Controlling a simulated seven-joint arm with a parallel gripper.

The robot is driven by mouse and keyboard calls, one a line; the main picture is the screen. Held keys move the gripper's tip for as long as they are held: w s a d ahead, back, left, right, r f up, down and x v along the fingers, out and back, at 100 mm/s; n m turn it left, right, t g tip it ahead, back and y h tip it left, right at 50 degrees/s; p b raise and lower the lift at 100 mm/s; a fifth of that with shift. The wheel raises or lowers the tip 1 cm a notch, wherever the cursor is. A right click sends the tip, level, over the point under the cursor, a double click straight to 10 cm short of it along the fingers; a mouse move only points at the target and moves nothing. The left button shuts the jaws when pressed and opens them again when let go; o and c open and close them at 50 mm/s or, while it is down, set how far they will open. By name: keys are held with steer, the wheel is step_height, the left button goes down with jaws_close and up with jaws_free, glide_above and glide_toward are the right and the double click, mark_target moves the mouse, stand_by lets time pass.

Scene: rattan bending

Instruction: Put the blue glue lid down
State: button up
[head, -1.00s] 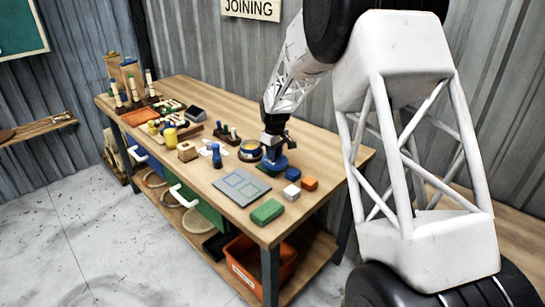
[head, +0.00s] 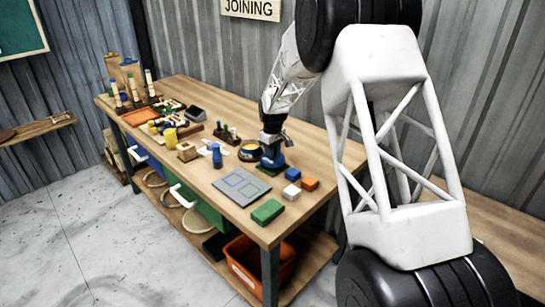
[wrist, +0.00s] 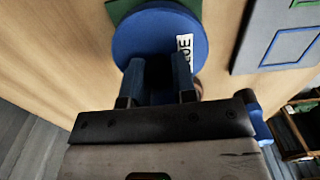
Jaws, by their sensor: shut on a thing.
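The blue glue lid (wrist: 155,32) is a round disc with a partly covered white label, seen large in the wrist view. My gripper (wrist: 158,72) is shut on it, with its two fingers over the lid's near part. A green patch (wrist: 122,8) shows beneath the lid's far edge. I cannot tell whether the lid touches it. A dark round pot (head: 250,152) with a yellowish inside stands just left of my gripper.
The wooden bench (head: 225,203) carries a grey mat (head: 242,187) with outlined squares in front of my gripper. A blue bottle (head: 217,156) stands to the left.

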steer(key=shift+f, duration=1.05)
steer(key=shift+f, duration=0.15)
steer(key=o, duration=0.9)
step_height(320, 180, up, 12)
steer(key=shift+r, duration=0.15)
stand_by(0.3)
